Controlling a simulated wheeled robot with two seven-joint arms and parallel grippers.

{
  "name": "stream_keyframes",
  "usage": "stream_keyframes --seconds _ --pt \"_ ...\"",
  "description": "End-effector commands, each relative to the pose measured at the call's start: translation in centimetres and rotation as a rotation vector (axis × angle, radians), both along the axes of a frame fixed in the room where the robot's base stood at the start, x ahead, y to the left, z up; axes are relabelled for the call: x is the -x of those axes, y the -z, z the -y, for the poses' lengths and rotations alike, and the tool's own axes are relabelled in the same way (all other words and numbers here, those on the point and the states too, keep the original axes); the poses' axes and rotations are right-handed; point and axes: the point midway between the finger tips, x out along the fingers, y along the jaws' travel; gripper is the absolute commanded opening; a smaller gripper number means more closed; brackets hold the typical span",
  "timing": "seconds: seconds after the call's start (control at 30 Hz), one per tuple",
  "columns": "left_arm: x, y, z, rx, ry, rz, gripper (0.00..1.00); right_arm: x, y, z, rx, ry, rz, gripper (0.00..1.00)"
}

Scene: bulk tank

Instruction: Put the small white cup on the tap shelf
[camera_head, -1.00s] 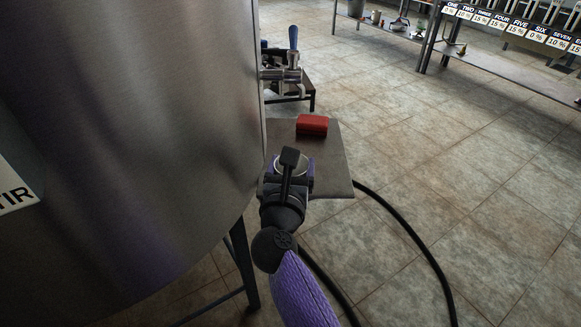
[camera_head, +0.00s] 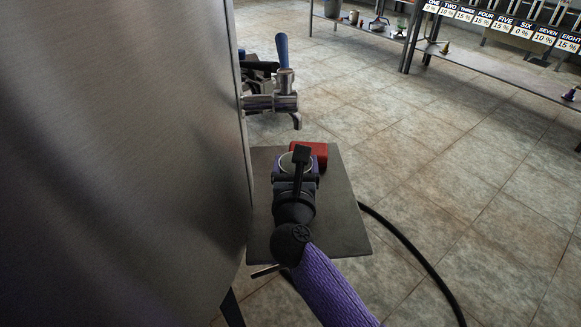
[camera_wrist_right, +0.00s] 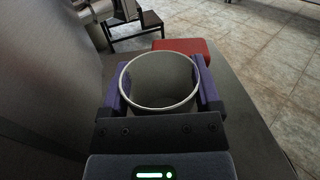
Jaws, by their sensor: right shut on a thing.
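The small white cup (camera_wrist_right: 160,85) is upright between the purple fingers of my right gripper (camera_wrist_right: 162,90) in the wrist view, and its inside looks empty. In the head view only part of the cup's rim (camera_head: 296,160) shows past my right gripper (camera_head: 296,172). The gripper is shut on the cup, over the grey tap shelf (camera_head: 345,225) beside the steel tank. I cannot tell whether the cup's base touches the shelf. The tap (camera_head: 284,95) with a blue handle sticks out from the tank beyond the cup. My left gripper is not in view.
A red block (camera_head: 318,154) lies on the shelf just beyond the cup. The steel tank (camera_head: 120,150) fills the left side. A black hose (camera_head: 410,245) runs along the floor on the right. The shelf's right part is clear.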

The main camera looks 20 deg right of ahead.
Motion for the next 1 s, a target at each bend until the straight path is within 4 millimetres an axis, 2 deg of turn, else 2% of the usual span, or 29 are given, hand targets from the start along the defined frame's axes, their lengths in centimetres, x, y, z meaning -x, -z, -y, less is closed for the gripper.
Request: stream_keyframes --seconds 0.23,0.27,0.33,0.6,0.67,0.77,1.0 --pt "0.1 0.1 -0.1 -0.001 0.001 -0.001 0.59 0.0 0.2 -0.1 0.000 -0.001 0.000 0.15" --pt "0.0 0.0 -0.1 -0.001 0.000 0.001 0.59 0.0 0.1 0.0 0.000 -0.001 0.000 0.87" --pt "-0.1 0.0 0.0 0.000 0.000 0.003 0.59 0.0 0.0 -0.1 0.000 0.000 0.001 1.00" --pt "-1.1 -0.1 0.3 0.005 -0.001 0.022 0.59 0.0 -0.5 0.0 0.001 0.000 0.003 1.00" --pt "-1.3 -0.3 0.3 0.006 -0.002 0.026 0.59 0.6 -0.5 -0.3 -0.001 0.000 0.001 1.00" --pt "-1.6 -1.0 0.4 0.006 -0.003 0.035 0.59 2.4 -0.6 -1.0 -0.003 -0.001 0.000 1.00" --pt "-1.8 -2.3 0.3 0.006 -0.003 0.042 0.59 8.0 -0.5 -3.1 -0.003 -0.002 -0.001 1.00"
